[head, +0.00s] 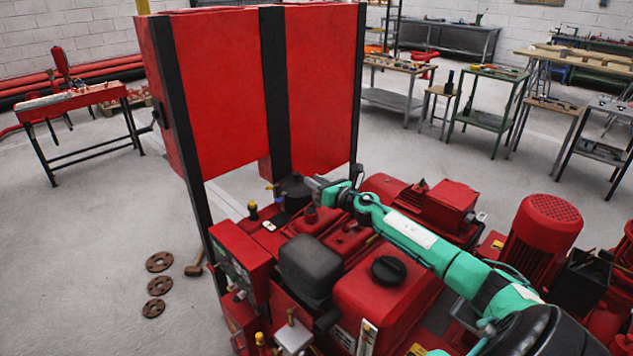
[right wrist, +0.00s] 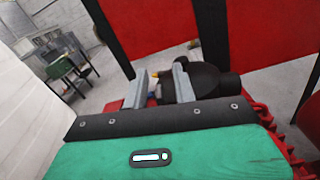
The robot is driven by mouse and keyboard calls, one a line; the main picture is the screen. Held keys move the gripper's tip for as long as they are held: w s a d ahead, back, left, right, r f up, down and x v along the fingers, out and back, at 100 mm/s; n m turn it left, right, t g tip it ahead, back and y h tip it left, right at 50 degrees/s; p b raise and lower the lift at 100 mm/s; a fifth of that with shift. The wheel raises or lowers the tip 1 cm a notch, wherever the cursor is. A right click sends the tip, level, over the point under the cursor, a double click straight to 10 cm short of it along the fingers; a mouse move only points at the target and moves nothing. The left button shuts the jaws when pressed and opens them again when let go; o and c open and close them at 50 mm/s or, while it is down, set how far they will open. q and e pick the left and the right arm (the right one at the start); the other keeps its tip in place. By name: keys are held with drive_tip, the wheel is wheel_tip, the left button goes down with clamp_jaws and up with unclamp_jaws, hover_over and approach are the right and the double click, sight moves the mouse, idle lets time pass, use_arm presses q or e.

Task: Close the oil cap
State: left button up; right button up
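A round black cap (head: 389,270) sits on top of the red tank (head: 372,305) of the pump engine. I cannot tell for sure which part is the oil cap. My right gripper (head: 316,186) is over the far side of the engine, beside a black cylindrical part (head: 294,192). In the right wrist view its two grey fingers stand apart (right wrist: 160,88), with no object clearly held between them. The black part (right wrist: 210,83) shows close by the right finger, and a small yellow piece (right wrist: 167,73) shows beyond the fingertips. My left gripper is out of view.
A tall red panel with black posts (head: 278,90) stands behind the engine. A dark grey box (head: 311,266) and a red motor (head: 547,225) rise from the pumpset. Rusty discs (head: 159,262) lie on the floor at left. Workbenches stand at the back right.

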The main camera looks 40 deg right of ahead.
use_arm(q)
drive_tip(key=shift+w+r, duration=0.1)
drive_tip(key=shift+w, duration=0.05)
use_arm(e)
clamp_jaws()
